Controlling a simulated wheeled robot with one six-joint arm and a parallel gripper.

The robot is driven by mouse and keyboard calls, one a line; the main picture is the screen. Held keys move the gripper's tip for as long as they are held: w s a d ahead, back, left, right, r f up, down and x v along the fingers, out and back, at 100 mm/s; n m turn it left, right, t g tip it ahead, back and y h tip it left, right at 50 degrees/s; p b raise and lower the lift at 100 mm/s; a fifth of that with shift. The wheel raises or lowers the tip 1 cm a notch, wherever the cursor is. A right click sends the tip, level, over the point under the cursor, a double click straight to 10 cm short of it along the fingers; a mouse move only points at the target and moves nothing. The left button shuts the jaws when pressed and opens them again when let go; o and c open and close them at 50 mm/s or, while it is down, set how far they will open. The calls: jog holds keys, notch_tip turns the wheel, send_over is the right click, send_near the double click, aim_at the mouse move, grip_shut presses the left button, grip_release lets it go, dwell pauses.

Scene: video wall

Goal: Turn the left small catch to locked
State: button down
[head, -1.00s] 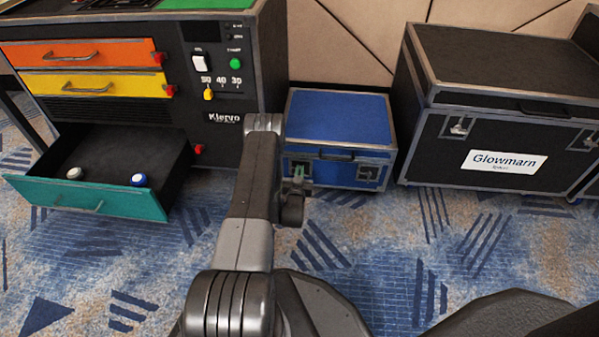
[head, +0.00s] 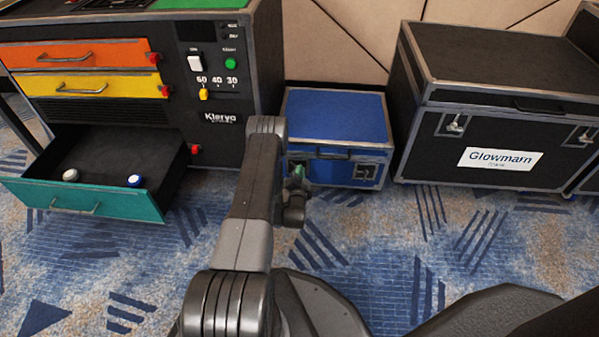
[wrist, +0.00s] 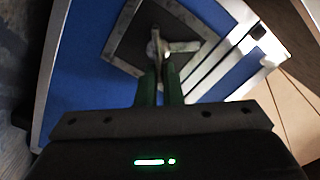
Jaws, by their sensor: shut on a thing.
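The small blue case (head: 337,118) with metal edges stands on the carpet against the wall. Its left small catch (wrist: 158,45) sits on a dark square plate (wrist: 128,40) on the case front in the wrist view. My gripper (wrist: 160,72) has its green fingers closed on the catch's metal tab. In the head view my gripper (head: 298,172) is at the left of the case front, and my arm partly hides that spot. The right small catch (head: 365,173) shows on the same front. The wrist view is tilted, and I cannot tell the left catch's exact setting.
A black cabinet (head: 225,100) stands left, its teal drawer (head: 85,198) pulled out with a white and a blue-topped item inside. A large black Glowmarn case (head: 500,115) stands right. Patterned carpet (head: 420,240) is clear in front.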

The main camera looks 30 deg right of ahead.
jog(key=shift+s+d+f+m, duration=0.1)
jog(key=shift+f+m, duration=0.15)
jog(key=shift+m, duration=1)
jog(key=shift+a+f+m, duration=0.1)
jog(key=shift+f+m, duration=0.2)
jog(key=shift+m, duration=1)
jog(key=shift+s+d+f+m, duration=0.1)
jog(key=shift+f+m, duration=0.15)
jog(key=shift+m, duration=1)
jog(key=c, duration=1.6)
grip_release()
jog(key=p+v, duration=0.4)
jog(key=v, duration=0.9)
jog(key=shift+s+p, duration=0.35)
